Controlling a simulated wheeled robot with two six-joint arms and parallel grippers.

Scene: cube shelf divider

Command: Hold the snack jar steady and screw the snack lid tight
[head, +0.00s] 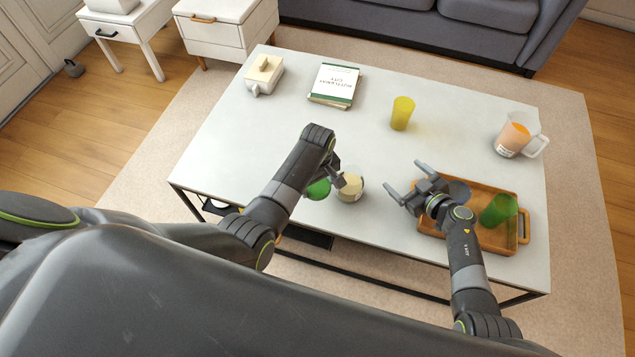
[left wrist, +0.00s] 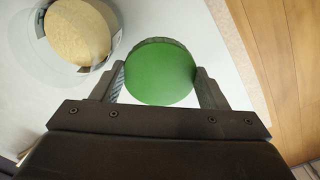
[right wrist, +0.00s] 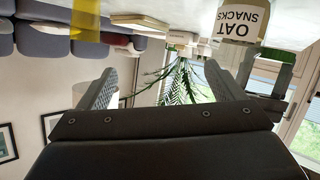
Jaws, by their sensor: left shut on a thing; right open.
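The snack jar (head: 350,188) stands upright on the table without a lid, its beige contents showing; it also shows in the left wrist view (left wrist: 78,30). In the right wrist view the jar (right wrist: 238,20) bears an "OAT SNACKS" label. The round green snack lid (head: 318,189) is left of the jar, apart from it. My left gripper (head: 335,178) is shut on the lid, with a finger at each side of it (left wrist: 160,72).
A wooden tray (head: 487,243) with a green cup (head: 498,210) lies under and beside my right arm. A yellow cup (head: 402,113), a pitcher (head: 514,137), a book (head: 334,84) and a butter dish (head: 264,75) stand farther back. The table's middle is clear.

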